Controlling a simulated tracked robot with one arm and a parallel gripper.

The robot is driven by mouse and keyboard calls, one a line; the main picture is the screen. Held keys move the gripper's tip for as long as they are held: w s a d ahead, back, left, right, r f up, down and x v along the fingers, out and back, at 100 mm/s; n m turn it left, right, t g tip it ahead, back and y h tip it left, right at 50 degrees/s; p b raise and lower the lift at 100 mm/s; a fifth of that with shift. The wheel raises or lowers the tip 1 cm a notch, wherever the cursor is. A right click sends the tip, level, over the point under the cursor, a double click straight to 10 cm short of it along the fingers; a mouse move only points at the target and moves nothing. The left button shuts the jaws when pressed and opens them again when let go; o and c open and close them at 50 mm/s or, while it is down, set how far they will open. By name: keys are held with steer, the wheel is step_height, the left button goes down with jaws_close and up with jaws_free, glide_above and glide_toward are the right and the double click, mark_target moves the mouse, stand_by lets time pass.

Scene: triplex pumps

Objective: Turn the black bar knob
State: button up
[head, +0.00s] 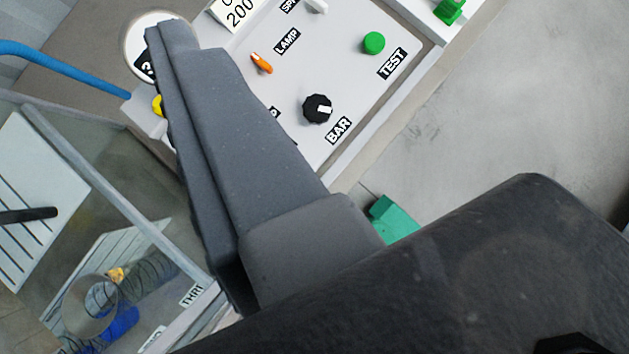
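The black bar knob (317,109) is a round, fluted knob with a white pointer mark, on a light grey panel (345,75) just above the label BAR. Its white mark points to the right in the picture. My gripper (172,36) reaches from the lower right to the upper left, and its dark grey fingers lie together with no gap visible. They are left of the knob, apart from it and empty. The fingers cover part of the panel's left side.
A green TEST button (374,43), an orange LAMP lever (261,63) and a white switch (317,5) share the panel. A round gauge (135,45) and blue hose (60,62) are upper left. A glass-sided enclosure (120,190) is lower left. Open floor (520,110) lies right.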

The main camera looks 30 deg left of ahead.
steer(key=w+d+f+m+g+p, duration=0.5)
steer(key=d+f+m+p, duration=0.15)
steer(key=f, duration=0.35)
steer(key=m+g+y+p, duration=0.2)
steer(key=m+g+p, duration=0.4)
steer(key=m, duration=0.3)
glide_above(319, 106)
step_height(319, 106, down, 14)
steer(key=shift+n, duration=0.25)
step_height(319, 106, down, 12)
steer(key=shift+f+p, duration=0.25)
steer(key=shift+p, duration=0.45)
steer(key=shift+c, duration=0.3)
steer(key=c, duration=0.9)
steer(key=shift+d, duration=0.25)
steer(key=shift+a, duration=0.25)
